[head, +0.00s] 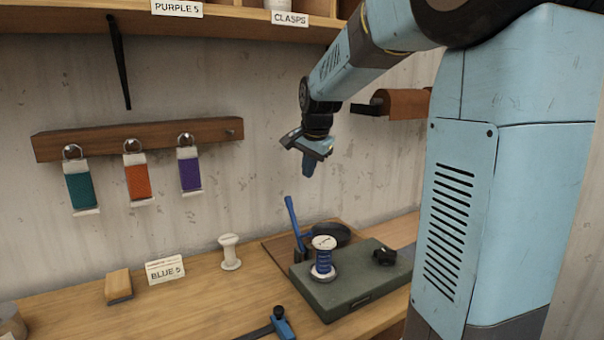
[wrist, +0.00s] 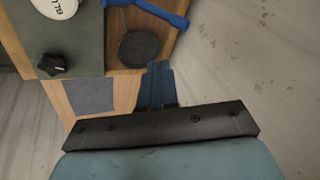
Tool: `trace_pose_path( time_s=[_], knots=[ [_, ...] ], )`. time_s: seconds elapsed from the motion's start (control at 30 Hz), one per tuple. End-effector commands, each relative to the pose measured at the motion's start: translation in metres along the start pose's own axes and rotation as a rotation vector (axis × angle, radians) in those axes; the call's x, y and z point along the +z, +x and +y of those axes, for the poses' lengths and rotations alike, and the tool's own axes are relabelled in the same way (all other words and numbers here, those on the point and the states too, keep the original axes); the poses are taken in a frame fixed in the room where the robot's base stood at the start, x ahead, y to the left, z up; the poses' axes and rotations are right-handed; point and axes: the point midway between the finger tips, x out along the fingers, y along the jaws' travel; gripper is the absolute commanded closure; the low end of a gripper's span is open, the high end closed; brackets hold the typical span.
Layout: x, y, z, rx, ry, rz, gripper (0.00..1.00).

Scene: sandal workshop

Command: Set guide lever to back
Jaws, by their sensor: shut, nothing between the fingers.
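A blue lever (head: 293,222) on a dark base stands tilted at the left rear of the green winding box, beside the spool. I take it to be the guide lever. In the wrist view a blue rod (wrist: 160,12), apparently this lever, lies across the top edge, partly cut off. My gripper (head: 308,168) is shut and empty, pointing down in the air above and apart from the lever. In the wrist view my blue fingertips (wrist: 155,72) are together. The spool with blue thread (head: 323,258) stands on the green box (head: 345,290).
A black knob (head: 384,256) sits on the box, with a round dark pad (head: 335,235) behind. A white spool (head: 229,252), a "BLUE 5" card (head: 165,270) and a blue clamp (head: 282,323) are to the left. Colored thread tags hang from a wall rack (head: 150,136). A shelf (head: 230,22) overhangs.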

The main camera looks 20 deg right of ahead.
Motion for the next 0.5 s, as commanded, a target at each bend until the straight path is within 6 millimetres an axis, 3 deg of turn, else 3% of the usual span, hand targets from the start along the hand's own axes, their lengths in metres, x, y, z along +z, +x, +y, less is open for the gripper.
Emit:
trace_pose_path(
  time_s=[0.47,0.5],
  knots=[
    [-0.001,0.084,0.002,0.002,0.000,-0.001,1.00],
    [0.002,0.088,-0.005,0.001,-0.002,-0.002,1.00]
  ],
)
